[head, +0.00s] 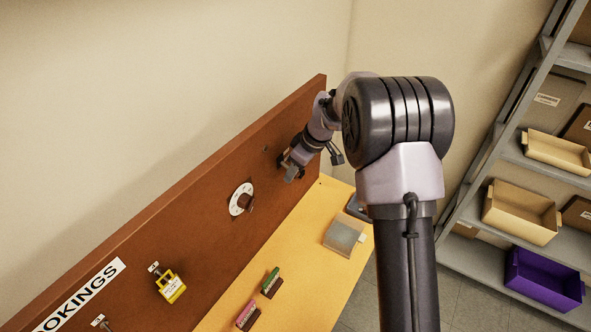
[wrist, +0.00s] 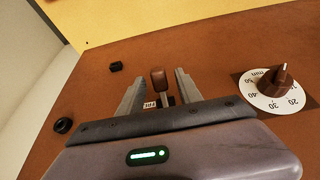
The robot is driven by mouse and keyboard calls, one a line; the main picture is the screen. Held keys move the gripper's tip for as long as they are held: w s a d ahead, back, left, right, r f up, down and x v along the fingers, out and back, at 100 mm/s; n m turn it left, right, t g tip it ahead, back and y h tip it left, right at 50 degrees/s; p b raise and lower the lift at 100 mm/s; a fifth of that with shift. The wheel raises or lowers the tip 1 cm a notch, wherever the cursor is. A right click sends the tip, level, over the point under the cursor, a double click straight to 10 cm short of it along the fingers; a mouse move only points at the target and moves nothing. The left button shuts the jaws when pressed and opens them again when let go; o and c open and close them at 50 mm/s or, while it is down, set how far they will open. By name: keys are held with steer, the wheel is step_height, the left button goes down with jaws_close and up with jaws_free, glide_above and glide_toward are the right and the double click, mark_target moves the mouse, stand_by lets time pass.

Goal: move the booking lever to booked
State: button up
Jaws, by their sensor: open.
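The booking lever (wrist: 158,78) has a brown grip and stands out from the brown board in the wrist view. A small white label (wrist: 150,104), partly covered and apparently reading "FREE", is beside its base. My gripper (wrist: 159,74) is open, with one finger on each side of the lever's grip and a visible gap on both sides. In the head view my gripper (head: 288,167) is close to the board near its far end, and the lever cannot be made out there.
A round dial with a brown knob (wrist: 272,88) is right of my gripper. Black fittings (wrist: 116,67) are to the left. A yellow padlock (head: 170,287) hangs on the board (head: 200,215). The yellow bench (head: 300,262) holds a grey box (head: 344,237) and small blocks. Shelves stand right.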

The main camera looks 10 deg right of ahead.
jaws_close()
stand_by(1.3)
